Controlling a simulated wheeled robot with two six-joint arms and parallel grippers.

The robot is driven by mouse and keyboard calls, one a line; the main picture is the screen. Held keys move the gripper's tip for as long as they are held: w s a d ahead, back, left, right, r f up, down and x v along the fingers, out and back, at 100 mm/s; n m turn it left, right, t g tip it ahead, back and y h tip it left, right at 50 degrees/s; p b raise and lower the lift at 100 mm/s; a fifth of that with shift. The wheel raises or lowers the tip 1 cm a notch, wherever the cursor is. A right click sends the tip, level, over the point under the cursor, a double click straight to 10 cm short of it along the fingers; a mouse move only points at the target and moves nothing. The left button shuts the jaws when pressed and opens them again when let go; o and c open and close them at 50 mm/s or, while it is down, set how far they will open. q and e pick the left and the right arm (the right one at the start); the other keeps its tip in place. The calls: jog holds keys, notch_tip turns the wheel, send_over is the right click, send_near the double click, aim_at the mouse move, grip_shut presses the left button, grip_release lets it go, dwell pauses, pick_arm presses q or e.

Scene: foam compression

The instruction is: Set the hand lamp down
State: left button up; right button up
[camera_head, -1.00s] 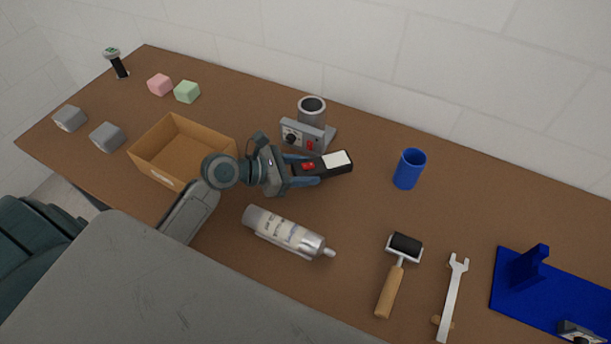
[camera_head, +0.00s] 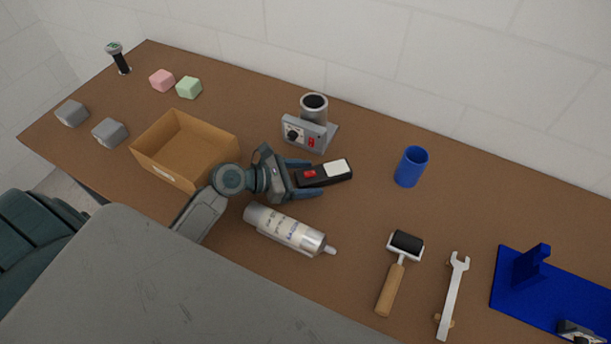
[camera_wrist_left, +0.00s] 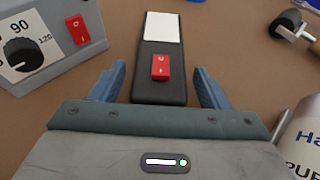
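The hand lamp (camera_head: 338,170) is a flat black bar with a red switch and a white panel. It lies on the brown table in the head view, between the small grey box and the silver tube. It also shows in the left wrist view (camera_wrist_left: 163,30), with its white panel pointing away from me. My left gripper (camera_head: 307,179) is open around the lamp's near end. In the wrist view a gap shows between the lamp and each blue finger (camera_wrist_left: 211,88). My right gripper is not in view.
A grey device with a dial (camera_head: 307,134) stands just behind the lamp. A silver tube (camera_head: 285,230) lies in front. An open cardboard box (camera_head: 160,172) is to the left. A blue cup (camera_head: 411,167), roller (camera_head: 397,280) and wrench (camera_head: 452,295) are to the right.

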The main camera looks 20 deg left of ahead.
pick_arm(q)
jog(key=shift+r, duration=0.1)
jog(key=shift+s+a+r+p, duration=0.2)
jog(key=shift+p, duration=0.15)
jog(key=p+v, duration=0.5)
jog(key=v, duration=0.4)
jog(key=shift+s+a+r, duration=0.15)
jog(key=shift+s+a, duration=0.1)
jog(key=shift+s, duration=0.1)
jog(key=shift+o, duration=0.4)
jog(key=shift+s+a+r, duration=0.25)
jog(key=shift+s+a, duration=0.2)
jog(key=shift+a, duration=0.1)
